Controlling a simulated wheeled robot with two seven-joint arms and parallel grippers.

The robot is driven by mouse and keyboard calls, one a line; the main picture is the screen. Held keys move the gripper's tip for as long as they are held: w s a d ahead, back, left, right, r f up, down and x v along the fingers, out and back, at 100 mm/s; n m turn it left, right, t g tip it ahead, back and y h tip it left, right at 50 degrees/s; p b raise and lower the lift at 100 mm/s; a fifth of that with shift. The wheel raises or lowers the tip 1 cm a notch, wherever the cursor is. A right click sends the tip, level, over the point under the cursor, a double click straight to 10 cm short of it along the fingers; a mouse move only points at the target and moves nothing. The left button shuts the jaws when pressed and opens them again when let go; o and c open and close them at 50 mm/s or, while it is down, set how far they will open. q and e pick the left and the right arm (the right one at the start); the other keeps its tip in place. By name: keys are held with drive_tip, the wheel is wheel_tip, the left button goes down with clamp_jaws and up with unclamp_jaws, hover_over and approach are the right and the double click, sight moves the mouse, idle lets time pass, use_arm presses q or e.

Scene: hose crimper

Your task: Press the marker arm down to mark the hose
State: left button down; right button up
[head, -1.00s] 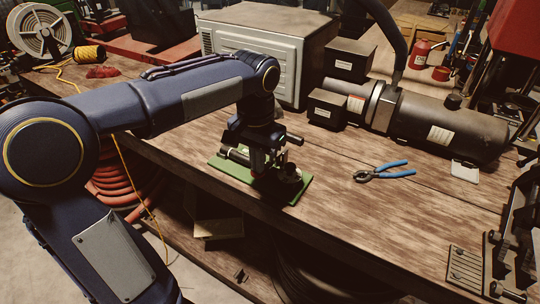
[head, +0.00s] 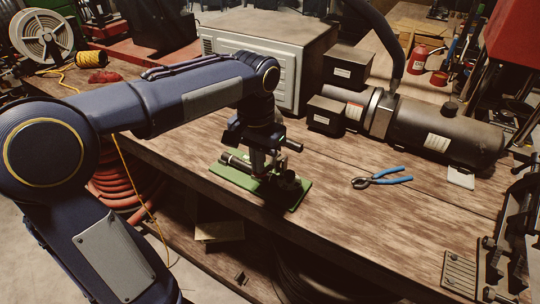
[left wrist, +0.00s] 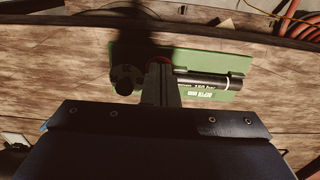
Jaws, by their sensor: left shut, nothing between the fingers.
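A green base plate (head: 295,196) lies near the front edge of the workbench. A black hose piece (head: 238,158) lies along its left part, and shows in the left wrist view (left wrist: 203,78) with a light band near one end. A dark round part (head: 287,180) sits at the plate's right; it also shows in the left wrist view (left wrist: 124,78). My left gripper (head: 261,172) points down over the plate, shut and empty, between the round part and the hose; its fingers show in the left wrist view (left wrist: 162,82). They partly hide the fixture, so I cannot make out the marker arm clearly. My right gripper is out of view.
Blue-handled pliers (head: 382,178) lie to the right on clear wood. A large dark cylindrical machine (head: 450,138), small dark boxes (head: 326,116) and a grey cabinet (head: 285,65) stand behind. Metal clamp-like equipment (head: 512,230) stands at the right edge.

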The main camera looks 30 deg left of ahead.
use_arm(q)
wheel_tip(320, 180, up, 10)
drive_tip(key=p, duration=0.8)
drive_tip(key=shift+p, duration=0.4)
drive_tip(key=s+d+f+n+t+h, duration=0.1)
drive_tip(key=s+d+f+t+h, duration=0.1)
drive_tip(key=s, duration=0.6)
drive_tip(key=s+d+f+n+t+h, duration=0.1)
drive_tip(key=s+d+f+t, duration=0.1)
drive_tip(key=s+f, duration=0.3)
drive_tip(key=s+t, duration=0.1)
drive_tip(key=s, duration=0.3)
drive_tip(key=shift+n+t+h+b, duration=0.3)
drive_tip(key=shift+n+h+b, duration=0.1)
